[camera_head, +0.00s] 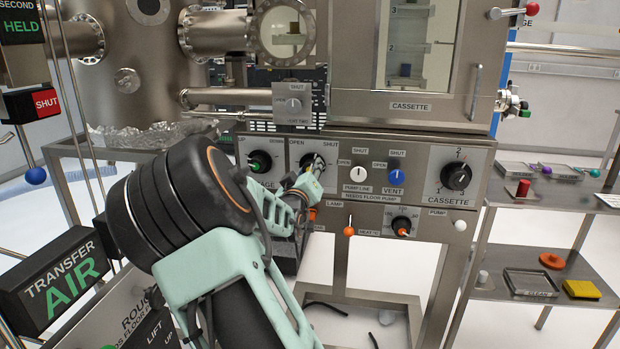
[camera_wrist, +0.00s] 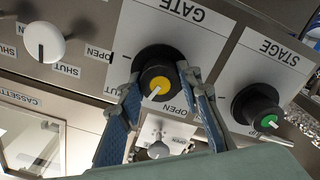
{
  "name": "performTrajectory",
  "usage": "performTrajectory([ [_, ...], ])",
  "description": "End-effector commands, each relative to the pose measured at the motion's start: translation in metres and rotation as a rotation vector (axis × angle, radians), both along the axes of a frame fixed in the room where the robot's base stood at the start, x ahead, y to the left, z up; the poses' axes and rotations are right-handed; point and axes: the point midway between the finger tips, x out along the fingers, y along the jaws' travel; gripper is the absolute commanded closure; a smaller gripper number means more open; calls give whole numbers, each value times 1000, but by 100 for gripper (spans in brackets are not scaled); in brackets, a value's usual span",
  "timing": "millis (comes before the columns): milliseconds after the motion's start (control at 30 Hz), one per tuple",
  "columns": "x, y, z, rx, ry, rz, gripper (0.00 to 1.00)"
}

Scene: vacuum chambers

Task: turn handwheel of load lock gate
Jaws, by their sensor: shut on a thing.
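The load lock gate handwheel (camera_wrist: 157,78) is a black round knob with a yellow cap on the panel marked GATE. My gripper (camera_wrist: 160,76) is shut on it, one blue-padded finger at each side. The wrist view is upside down. In the head view the handwheel (camera_head: 312,162) is partly hidden by my gripper (camera_head: 313,172), between OPEN at left and SHUT at right.
The green-capped STAGE knob (camera_wrist: 257,105) is close beside the gate handwheel. A white PUMP LINE knob (camera_head: 358,174), a blue VENT knob (camera_head: 396,178) and a black CASSETTE knob (camera_head: 456,176) sit to the right. A small knob with OPEN and SHUT marks (camera_head: 294,104) is above.

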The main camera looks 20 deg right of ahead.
Motion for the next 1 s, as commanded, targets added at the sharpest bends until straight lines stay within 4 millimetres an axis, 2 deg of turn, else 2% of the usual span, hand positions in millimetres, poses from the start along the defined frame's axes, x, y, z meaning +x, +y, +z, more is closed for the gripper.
performTrajectory([
  [1000,0,-1,-4,795,-537,0,92],
])
